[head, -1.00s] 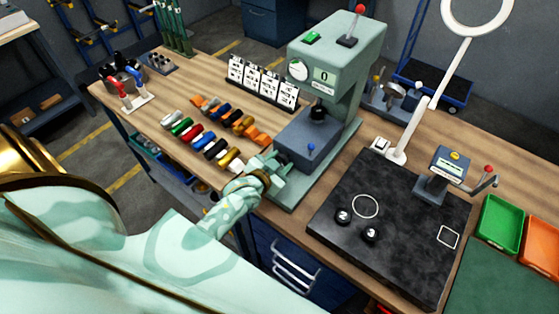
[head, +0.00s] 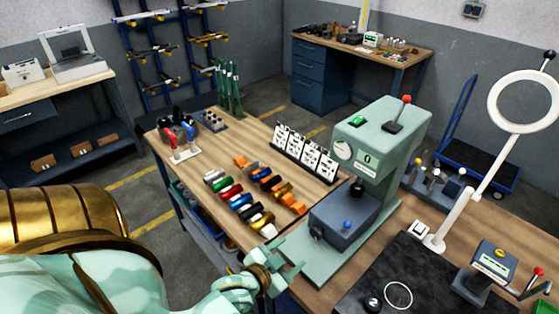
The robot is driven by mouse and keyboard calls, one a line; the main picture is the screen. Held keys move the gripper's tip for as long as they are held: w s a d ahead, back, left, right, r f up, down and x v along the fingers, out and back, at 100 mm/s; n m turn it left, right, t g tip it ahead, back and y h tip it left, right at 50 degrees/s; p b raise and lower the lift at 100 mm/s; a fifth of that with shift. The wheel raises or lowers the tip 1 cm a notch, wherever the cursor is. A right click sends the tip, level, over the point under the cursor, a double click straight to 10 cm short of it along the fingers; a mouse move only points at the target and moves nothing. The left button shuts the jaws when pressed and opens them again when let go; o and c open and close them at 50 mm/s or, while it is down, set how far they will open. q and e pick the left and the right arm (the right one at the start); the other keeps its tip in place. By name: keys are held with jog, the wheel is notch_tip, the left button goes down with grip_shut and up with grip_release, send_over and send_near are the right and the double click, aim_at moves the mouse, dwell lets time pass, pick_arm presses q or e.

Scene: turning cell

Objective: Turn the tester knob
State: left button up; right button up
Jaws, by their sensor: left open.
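The tester (head: 392,135) is a pale green machine on the wooden bench, with a dial, a display, a green button and a red-tipped lever on top. Below its head is a grey-blue box (head: 342,212) with a blue button (head: 347,224) on top. A dark knob (head: 317,233) shows on the box's front left side. A black round part (head: 357,187) sits under the tester's head. My left gripper (head: 291,257) is open and empty, near the front left of the tester's base, apart from the dark knob. My right gripper is out of view.
Several coloured cylinders (head: 248,205) lie left of the tester, with a card rack (head: 304,155) behind them. A ring lamp (head: 490,150) and a black mat (head: 420,275) with a small device (head: 488,268) are at the right. Bare wood lies around the cylinders.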

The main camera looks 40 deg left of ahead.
pick_arm(q)
jog(key=shift+v, duration=1.8)
jog(key=n+h+b, duration=0.2)
jog(key=b, duration=0.3)
send_near(314, 235)
jog(key=x, duration=0.9)
jog(key=shift+w, duration=0.2)
